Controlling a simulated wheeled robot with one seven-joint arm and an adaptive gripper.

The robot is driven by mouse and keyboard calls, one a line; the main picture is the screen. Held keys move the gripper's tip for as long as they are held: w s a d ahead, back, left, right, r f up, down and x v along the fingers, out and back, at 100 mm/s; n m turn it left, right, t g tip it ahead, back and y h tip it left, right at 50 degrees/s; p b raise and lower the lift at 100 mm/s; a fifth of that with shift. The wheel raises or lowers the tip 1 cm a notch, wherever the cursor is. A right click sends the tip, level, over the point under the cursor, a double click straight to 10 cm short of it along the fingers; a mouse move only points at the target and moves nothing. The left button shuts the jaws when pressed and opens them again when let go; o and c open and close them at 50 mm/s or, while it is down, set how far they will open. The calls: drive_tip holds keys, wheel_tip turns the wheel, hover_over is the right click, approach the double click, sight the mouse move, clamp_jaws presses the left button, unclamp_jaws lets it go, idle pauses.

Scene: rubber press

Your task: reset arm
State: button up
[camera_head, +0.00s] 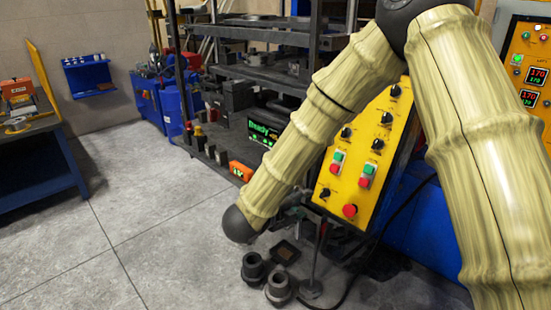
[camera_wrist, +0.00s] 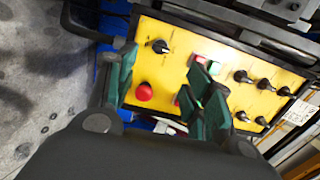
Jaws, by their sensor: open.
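My arm crosses the right half of the head view in pale, bamboo-like covers, bent at a dark elbow at the top. My gripper does not show clearly in the head view. In the wrist view my gripper (camera_wrist: 165,88) is open, with dark green finger pads set apart and nothing between them. It faces a yellow control panel (camera_wrist: 178,70) with a red button (camera_wrist: 144,92), black knobs and a green button partly hidden by the right finger. The same panel (camera_head: 357,178) stands behind my arm in the head view, partly covered by it.
A dark metal shelf rack (camera_head: 262,75) stands behind the panel. A blue workbench (camera_head: 38,165) is at the left. Dark round parts (camera_head: 278,287) lie on the floor near the panel. A second panel with red displays (camera_head: 530,85) is at the right edge. The grey floor (camera_head: 130,215) at left is clear.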

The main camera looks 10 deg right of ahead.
drive_tip(key=s+d+f+n+y, duration=0.15)
drive_tip(key=s+f+n, duration=0.3)
drive_tip(key=f, duration=0.45)
drive_tip(key=s+d+f+n+g+y, duration=0.1)
drive_tip(key=s+f+n+y, duration=0.2)
drive_tip(key=f+n, duration=0.35)
drive_tip(key=s+d+f+n+y, duration=0.1)
drive_tip(key=s+f+n+y, duration=0.2)
drive_tip(key=f, duration=0.8)
drive_tip(key=s+d+f+n+g+y, duration=0.1)
drive_tip(key=s+f+n+g, duration=0.1)
drive_tip(key=s+f+n, duration=0.2)
drive_tip(key=s+d+f+n+g, duration=0.1)
drive_tip(key=s+f+n, duration=0.3)
drive_tip(key=s, duration=0.7)
wheel_tip(320, 180, down, 2)
drive_tip(key=shift+s+d+f+g+y, duration=0.2)
drive_tip(key=shift+s+g+y, duration=0.15)
drive_tip(key=shift+g, duration=0.45)
drive_tip(key=s+d+f+n+g, duration=0.1)
drive_tip(key=s, duration=0.3)
drive_tip(key=s+f+n+g, duration=0.1)
drive_tip(key=s+n, duration=0.1)
drive_tip(key=s, duration=0.3)
drive_tip(key=s+d+f+n+g+y, duration=0.1)
drive_tip(key=s+n+g, duration=0.1)
drive_tip(key=s, duration=0.3)
drive_tip(key=shift+s+d, duration=0.2)
drive_tip(key=shift+d, duration=0.1)
drive_tip(key=shift+c, duration=0.2)
